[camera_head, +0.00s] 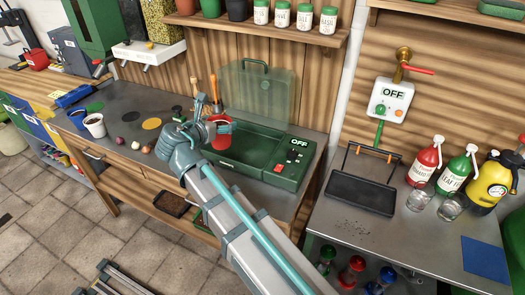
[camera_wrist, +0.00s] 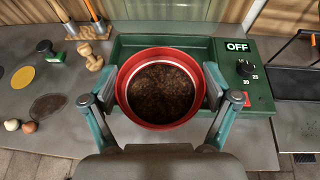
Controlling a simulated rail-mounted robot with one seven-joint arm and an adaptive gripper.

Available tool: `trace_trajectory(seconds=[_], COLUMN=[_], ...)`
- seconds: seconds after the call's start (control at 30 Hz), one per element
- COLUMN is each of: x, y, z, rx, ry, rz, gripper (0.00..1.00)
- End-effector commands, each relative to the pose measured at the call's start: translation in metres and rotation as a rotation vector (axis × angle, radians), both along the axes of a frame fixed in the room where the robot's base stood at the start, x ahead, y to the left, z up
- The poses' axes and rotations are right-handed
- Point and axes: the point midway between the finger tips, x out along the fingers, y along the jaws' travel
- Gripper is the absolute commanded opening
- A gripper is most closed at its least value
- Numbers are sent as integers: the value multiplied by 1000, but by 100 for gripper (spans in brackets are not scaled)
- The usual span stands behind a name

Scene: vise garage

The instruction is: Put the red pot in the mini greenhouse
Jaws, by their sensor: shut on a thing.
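The red pot (camera_head: 220,139) is filled with dark soil; it also shows from above in the wrist view (camera_wrist: 158,122). My gripper (camera_wrist: 158,86) is shut on the pot, one finger on each side of its rim. The pot is upright at the left part of the mini greenhouse (camera_head: 240,166), over its green tray (camera_wrist: 199,46). The greenhouse's clear lid (camera_head: 263,92) stands raised at the back. I cannot tell whether the pot's bottom touches the tray floor.
The greenhouse panel (camera_wrist: 245,85) at right reads OFF. Wooden-handled tools (camera_wrist: 94,12) and a wooden stamp (camera_wrist: 91,58) stand left of the tray. A shelf (camera_head: 257,29) with pots and shakers hangs above.

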Motion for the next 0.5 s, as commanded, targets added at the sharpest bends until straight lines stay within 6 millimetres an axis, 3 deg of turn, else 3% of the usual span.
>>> trace_trajectory(seconds=[0.23, 0.5], x=[16, 72], y=[-9, -28], z=[-7, -32], rx=[3, 4], ry=[2, 3], rz=[-20, -20], gripper=[45, 45])
